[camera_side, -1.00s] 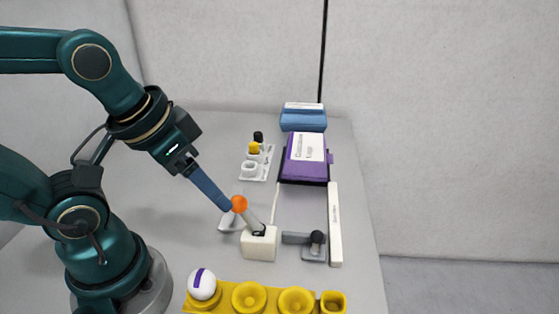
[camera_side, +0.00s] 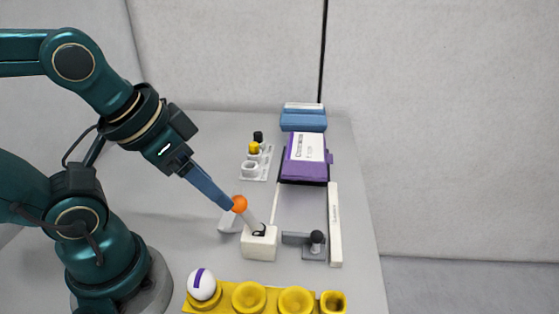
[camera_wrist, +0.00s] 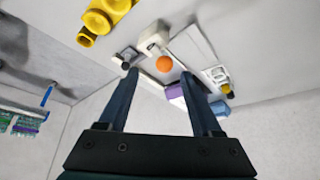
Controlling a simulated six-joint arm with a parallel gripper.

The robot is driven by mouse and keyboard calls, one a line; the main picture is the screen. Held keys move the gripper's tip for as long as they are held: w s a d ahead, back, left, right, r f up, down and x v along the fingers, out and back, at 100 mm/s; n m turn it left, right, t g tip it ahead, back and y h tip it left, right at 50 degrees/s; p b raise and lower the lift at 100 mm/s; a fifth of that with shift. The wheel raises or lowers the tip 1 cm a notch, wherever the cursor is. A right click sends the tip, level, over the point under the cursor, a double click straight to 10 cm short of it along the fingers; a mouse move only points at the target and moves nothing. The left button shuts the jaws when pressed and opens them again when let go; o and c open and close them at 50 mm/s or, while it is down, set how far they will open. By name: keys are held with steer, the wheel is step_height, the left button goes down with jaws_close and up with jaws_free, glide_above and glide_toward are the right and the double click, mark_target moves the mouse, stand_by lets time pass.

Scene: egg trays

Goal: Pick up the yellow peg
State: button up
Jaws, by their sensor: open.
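The yellow peg (camera_side: 254,148) stands in a white rack (camera_side: 250,172) towards the back of the table, with a black peg (camera_side: 258,137) behind it. In the wrist view the yellow peg (camera_wrist: 226,88) is small, near the right finger. My gripper (camera_side: 231,206) is well in front of the rack, its fingertips at an orange ball (camera_side: 239,204) on a tilted grey stick. In the wrist view the ball (camera_wrist: 164,64) shows between the spread fingers of my gripper (camera_wrist: 159,77). I cannot tell whether a finger touches it.
The stick leans from a white block (camera_side: 259,246). A grey piece with a black knob (camera_side: 317,238) and a white bar (camera_side: 335,225) lie to its right. A yellow egg tray (camera_side: 272,299) with a white egg (camera_side: 202,284) is in front. Purple (camera_side: 305,172) and blue boxes (camera_side: 303,121) stand behind.

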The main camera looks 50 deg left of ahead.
stand_by(0.4)
steer(key=shift+n+t, duration=0.6)
steer(key=w+r, duration=0.3)
steer(key=shift+w+a+r, duration=0.1)
steer(key=shift+a, duration=0.2)
steer(key=w+a+r+n+y, duration=0.1)
steer(key=w+a+r+n, duration=0.1)
steer(key=w, duration=0.3)
steer(key=n+g+y, duration=0.2)
steer(key=n+g, duration=0.2)
steer(key=n, duration=0.2)
glide_above(253, 144)
steer(key=s+d, duration=0.2)
steer(key=f, duration=1.3)
steer(key=shift+w+a+f, duration=0.1)
steer(key=shift+w+a, duration=0.1)
steer(key=x, duration=0.3)
steer(key=shift+w+a+f, duration=0.15)
steer(key=shift+w+f, duration=0.1)
steer(key=shift+f, duration=0.35)
